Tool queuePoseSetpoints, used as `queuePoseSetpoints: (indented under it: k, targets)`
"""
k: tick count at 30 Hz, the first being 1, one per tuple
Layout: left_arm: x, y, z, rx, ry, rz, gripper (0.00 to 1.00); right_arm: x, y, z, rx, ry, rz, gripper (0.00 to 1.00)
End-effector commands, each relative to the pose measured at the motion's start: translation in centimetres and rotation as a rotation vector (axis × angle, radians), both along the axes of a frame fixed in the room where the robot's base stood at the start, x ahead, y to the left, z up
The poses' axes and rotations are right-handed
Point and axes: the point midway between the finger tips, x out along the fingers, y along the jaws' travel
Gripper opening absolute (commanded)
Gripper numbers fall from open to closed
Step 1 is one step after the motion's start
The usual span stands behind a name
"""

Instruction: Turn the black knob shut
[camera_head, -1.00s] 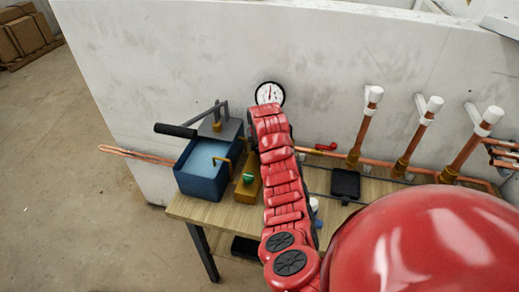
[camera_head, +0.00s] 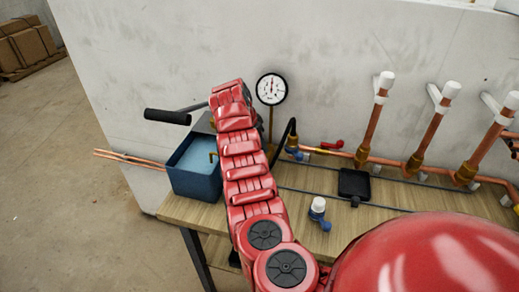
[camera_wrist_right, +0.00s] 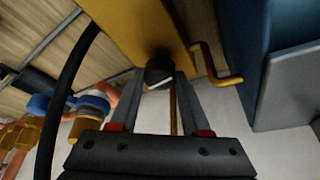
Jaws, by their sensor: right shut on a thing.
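In the right wrist view the black knob (camera_wrist_right: 159,71) sits on the face of a yellow block (camera_wrist_right: 135,25). My right gripper (camera_wrist_right: 160,80) has one finger on each side of the knob and is shut on it. A small pale mark shows across the knob. In the head view my red arm hides the knob, the yellow block and my right gripper. My left gripper is in neither view.
A blue tank (camera_head: 194,173) with a black-gripped lever (camera_head: 167,116) stands at the bench's left end. A gauge (camera_head: 271,88) stands just right of my arm. A black hose (camera_wrist_right: 72,90) runs close beside the gripper. Copper pipes (camera_head: 370,130) line the wall.

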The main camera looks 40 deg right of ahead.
Motion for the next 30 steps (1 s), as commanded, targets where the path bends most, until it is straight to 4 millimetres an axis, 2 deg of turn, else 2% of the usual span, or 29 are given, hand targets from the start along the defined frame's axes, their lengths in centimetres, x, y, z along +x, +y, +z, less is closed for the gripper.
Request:
queuePoseSetpoints:
  k: [13,30]
  targets:
    - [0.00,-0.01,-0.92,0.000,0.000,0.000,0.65,0.05,-0.09,0.04,0.001,-0.001,-0.175,0.00]
    - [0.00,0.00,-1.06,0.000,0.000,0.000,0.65,0.05,0.06,-0.03,0.003,0.000,-0.214,0.00]
